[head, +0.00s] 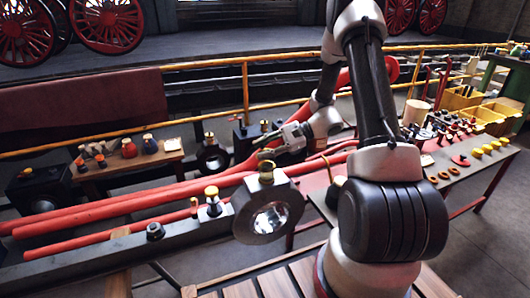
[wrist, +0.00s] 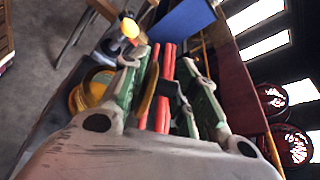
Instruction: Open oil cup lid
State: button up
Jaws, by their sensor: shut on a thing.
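The brass oil cup (head: 266,175) sits on top of the round steel rod end in the middle of the head view. Its rounded brass body (wrist: 92,92) shows at the left of the fingers in the wrist view. My gripper (head: 264,154) reaches in from the right, just above the cup. In the wrist view my gripper (wrist: 160,82) has a thin brass-coloured piece, which looks like the lid (wrist: 148,92), seen edge-on between its green-sided fingers. The fingers are shut on it. I cannot tell the lid's exact angle or its hinge.
Long red rods (head: 130,205) run beside the steel rod end (head: 268,215). A parts bench (head: 470,165) is at right, and a small table (head: 130,165) at left. A yellow rail (head: 245,95) runs behind.

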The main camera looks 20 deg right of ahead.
jog(key=w+m+g, duration=0.2)
jog(key=m, duration=0.1)
jog(key=shift+w+r, duration=0.1)
jog(key=shift+w, duration=0.15)
jog(key=shift+w+f+m+g, duration=0.2)
jog(key=shift+w+m+g, duration=0.15)
jog(key=shift+m+g, duration=0.25)
jog(key=shift+w+f+m+g, duration=0.15)
jog(key=shift+w+m+g, duration=0.25)
jog(key=shift+m, duration=0.3)
jog(key=o, duration=0.8)
jog(key=shift+f, duration=0.15)
jog(key=v, duration=1.2)
jog(key=shift+a+r, duration=0.15)
jog(key=shift+r, duration=0.05)
